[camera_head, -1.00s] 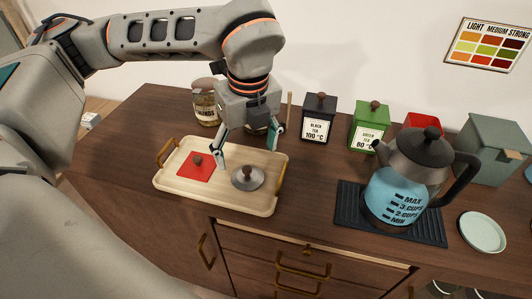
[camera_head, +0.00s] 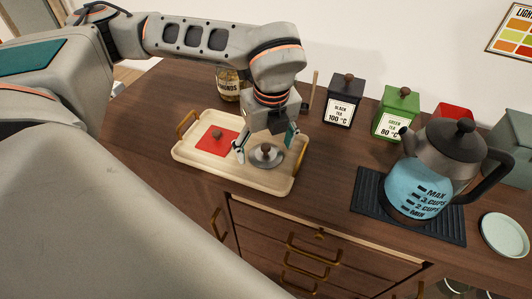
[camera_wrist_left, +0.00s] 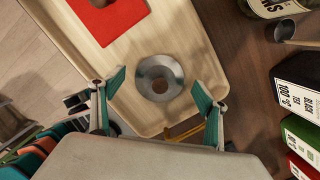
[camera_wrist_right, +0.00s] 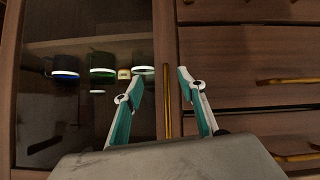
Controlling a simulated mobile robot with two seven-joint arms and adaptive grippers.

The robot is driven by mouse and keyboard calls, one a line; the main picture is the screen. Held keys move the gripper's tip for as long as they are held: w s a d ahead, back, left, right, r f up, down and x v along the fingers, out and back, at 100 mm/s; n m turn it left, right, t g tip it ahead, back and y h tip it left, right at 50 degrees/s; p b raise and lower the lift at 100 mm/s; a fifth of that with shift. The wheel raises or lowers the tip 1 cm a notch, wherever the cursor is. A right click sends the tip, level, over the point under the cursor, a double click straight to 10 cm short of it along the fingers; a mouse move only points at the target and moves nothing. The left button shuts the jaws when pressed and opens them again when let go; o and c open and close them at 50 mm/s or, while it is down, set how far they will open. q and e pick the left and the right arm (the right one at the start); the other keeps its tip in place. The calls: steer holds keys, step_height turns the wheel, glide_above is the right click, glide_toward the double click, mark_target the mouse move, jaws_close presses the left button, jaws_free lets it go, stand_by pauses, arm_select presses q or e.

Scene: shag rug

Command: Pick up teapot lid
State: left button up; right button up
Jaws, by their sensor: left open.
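A round silver lid with a brown knob (camera_head: 276,160) lies on a light wooden tray (camera_head: 205,167); I take it for the teapot lid. It also shows in the left wrist view (camera_wrist_left: 150,72). My left gripper (camera_head: 265,142) is open and empty, pointing down above the lid. In the left wrist view the lid appears between its two fingertips (camera_wrist_left: 159,86), with no contact visible. My right gripper (camera_wrist_right: 159,76) shows only in its own wrist view, open and empty. It faces cabinet fronts, and a vertical brass handle (camera_wrist_right: 167,105) appears between its fingers.
A red square piece with a knob (camera_head: 213,143) lies left of the lid on the tray. Black (camera_head: 343,105) and green (camera_head: 396,115) tea tins, an almonds jar (camera_head: 228,85) and a kettle (camera_head: 428,185) on a black mat (camera_head: 372,207) stand around.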

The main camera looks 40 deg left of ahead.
arm_select(q)
steer(key=c, duration=1.2)
